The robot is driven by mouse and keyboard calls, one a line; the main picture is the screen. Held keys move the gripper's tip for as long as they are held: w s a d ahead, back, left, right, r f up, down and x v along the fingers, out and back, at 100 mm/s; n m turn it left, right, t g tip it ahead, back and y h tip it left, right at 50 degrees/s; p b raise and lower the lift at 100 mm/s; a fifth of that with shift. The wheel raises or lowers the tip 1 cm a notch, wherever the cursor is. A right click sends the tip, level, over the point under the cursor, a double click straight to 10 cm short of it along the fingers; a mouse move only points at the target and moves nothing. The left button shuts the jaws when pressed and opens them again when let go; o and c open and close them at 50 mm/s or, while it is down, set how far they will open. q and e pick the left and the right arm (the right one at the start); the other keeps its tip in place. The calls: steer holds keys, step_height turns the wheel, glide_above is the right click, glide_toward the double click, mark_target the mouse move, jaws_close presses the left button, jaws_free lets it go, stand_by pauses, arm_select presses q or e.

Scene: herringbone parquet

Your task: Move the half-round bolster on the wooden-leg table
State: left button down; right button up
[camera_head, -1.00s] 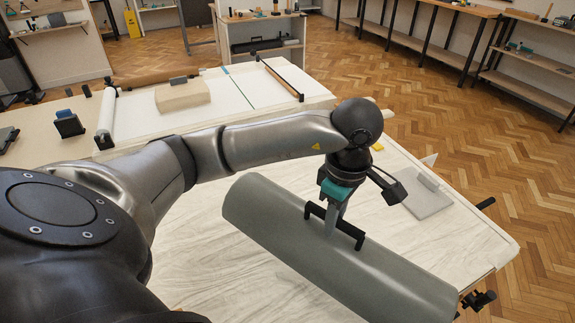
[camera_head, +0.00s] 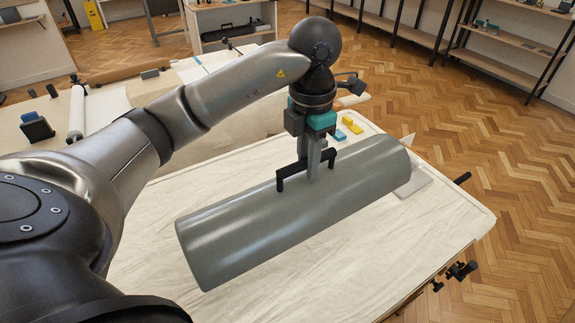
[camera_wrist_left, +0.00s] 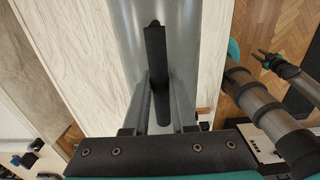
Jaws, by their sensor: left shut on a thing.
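The half-round bolster (camera_head: 250,225) is a long grey half-cylinder with a black bar handle on its curved top. It lies slantwise over the pale, streaked top of the wooden-leg table (camera_head: 440,225), its near end at the left. I cannot tell whether it touches the top. My left gripper (camera_head: 308,176) points down and is shut on the handle. The left wrist view shows the handle (camera_wrist_left: 156,70) between the fingers and the bolster (camera_wrist_left: 205,25) beneath. My right gripper (camera_wrist_left: 263,57) is small at the right of that view, its fingers apart, holding nothing visible.
A thin grey pad (camera_head: 415,183) lies by the bolster's far right end. Small yellow blocks (camera_head: 352,125) and a blue block (camera_head: 340,135) lie behind it. Black clamp handles (camera_head: 460,271) stick out at the table's right edge. Bare tabletop shows in front of the bolster.

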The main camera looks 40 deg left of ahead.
arm_select(q)
step_height(320, 180, down, 19)
steer(key=b, duration=0.2)
stand_by(0.5)
steer(key=shift+f+b, duration=0.1)
steer(key=shift+b, duration=0.2)
steer(key=c, duration=1.2)
jaws_free()
steer(key=shift+f, duration=0.2)
steer(key=o, duration=0.5)
steer(key=shift+s, duration=0.1)
steer(key=shift+c, duration=0.2)
